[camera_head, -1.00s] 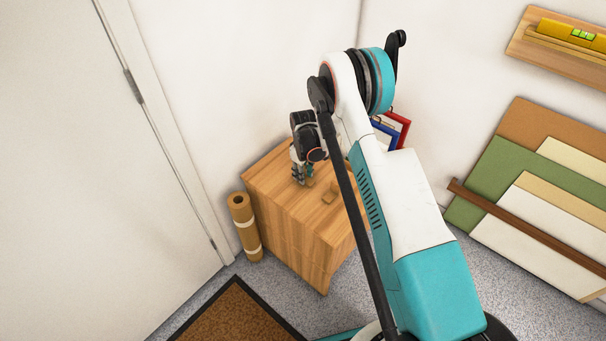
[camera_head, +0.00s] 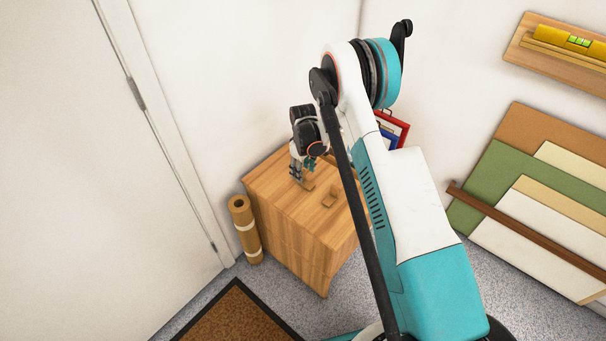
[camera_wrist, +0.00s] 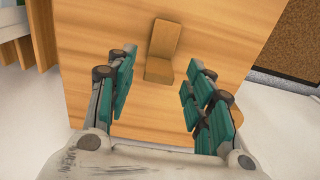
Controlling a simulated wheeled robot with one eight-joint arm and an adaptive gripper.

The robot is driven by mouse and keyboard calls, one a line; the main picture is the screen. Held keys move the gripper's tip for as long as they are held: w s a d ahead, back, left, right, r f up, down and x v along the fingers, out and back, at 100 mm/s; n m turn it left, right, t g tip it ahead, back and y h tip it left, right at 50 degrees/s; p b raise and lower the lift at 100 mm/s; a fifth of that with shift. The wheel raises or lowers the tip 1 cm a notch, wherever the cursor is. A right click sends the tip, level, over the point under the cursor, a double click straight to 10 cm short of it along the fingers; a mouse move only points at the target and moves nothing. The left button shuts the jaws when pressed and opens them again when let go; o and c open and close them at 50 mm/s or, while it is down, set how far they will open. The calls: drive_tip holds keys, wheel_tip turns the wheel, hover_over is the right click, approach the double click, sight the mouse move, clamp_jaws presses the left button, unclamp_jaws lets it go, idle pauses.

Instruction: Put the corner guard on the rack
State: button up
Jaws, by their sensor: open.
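My gripper (camera_head: 304,180) is over the cabinet top, open and empty. In the wrist view its teal-padded fingers (camera_wrist: 157,95) are spread apart, with the piece ahead, between their lines and not gripped. A tan patch shows under the fingertips in the head view; I cannot tell what it is. Wooden slats (camera_wrist: 38,40) at the upper left of the wrist view may be the rack; I cannot be sure.
A brown roll (camera_head: 244,230) stands against the cabinet's left side. Red and blue frames (camera_head: 393,130) show behind my arm. A wall shelf (camera_head: 560,45) holds a yellow level. Boards (camera_head: 540,200) lean on the right wall. A brown mat (camera_head: 238,315) lies on the floor.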

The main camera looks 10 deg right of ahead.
drive_tip(key=s+r+m+t+p, duration=0.1)
drive_tip(key=s+r, duration=0.1)
drive_tip(key=r, duration=1)
drive_tip(key=s+r+m+t+p, duration=0.1)
drive_tip(key=s+r, duration=0.1)
drive_tip(key=r, duration=1)
drive_tip(key=s+d+r+m+t, duration=0.1)
drive_tip(key=s+r, duration=0.7)
drive_tip(key=r, duration=0.5)
drive_tip(key=s+r+m+t, duration=0.2)
drive_tip(key=s+r, duration=0.1)
drive_tip(key=s, duration=0.9)
drive_tip(key=s+r+m+t, duration=0.2)
drive_tip(key=s+r, duration=0.1)
drive_tip(key=s, duration=0.9)
drive_tip(key=shift+d, duration=0.4)
drive_tip(key=shift+r, duration=0.1)
